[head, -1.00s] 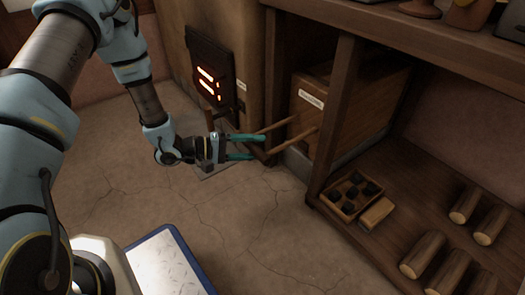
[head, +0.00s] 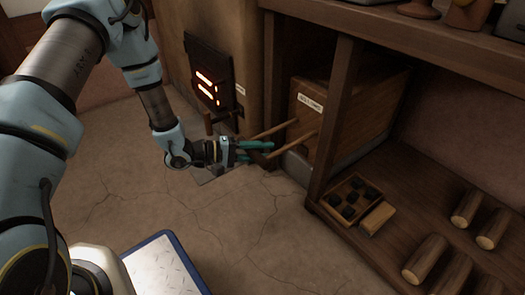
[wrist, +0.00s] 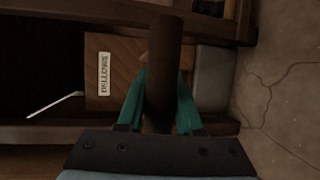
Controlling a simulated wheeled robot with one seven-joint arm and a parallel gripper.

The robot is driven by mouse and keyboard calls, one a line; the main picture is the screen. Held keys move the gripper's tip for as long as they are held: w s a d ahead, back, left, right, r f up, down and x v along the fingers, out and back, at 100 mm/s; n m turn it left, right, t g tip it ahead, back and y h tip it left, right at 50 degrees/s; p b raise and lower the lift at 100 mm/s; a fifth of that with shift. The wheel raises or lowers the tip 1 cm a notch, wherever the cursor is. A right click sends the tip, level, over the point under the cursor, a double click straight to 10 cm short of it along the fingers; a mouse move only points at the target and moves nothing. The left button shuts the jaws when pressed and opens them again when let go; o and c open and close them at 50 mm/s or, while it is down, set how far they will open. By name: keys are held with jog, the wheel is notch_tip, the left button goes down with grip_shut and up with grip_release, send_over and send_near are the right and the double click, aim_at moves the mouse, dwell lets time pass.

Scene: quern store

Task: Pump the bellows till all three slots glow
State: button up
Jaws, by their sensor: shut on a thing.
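The bellows (head: 302,125) is a wooden box with a white label, low under the bench at centre right; it also shows in the wrist view (wrist: 125,75). Two wooden rods reach out from its front toward a dark cross handle (wrist: 165,60). My gripper (head: 268,145) has its teal fingers shut on this handle, one finger on each side of it in the wrist view. The dark firebox door (head: 198,58) stands behind and left of the gripper. Two of its slots (head: 205,77) glow orange; I cannot clearly make out a third.
A bench post (head: 333,110) stands right beside the bellows. On the low shelf (head: 395,215) are a small compartment tray (head: 335,212) with dark lumps, a wooden block (head: 378,217) and several logs (head: 425,258). The cracked floor (head: 230,225) in front is clear.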

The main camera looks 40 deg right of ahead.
grip_shut()
dwell(0.8)
jog(key=shift+d, duration=0.1)
jog(key=d+p, duration=0.2)
jog(key=d, duration=0.7)
jog(key=shift+s+d, duration=0.2)
jog(key=o, duration=0.8)
grip_release()
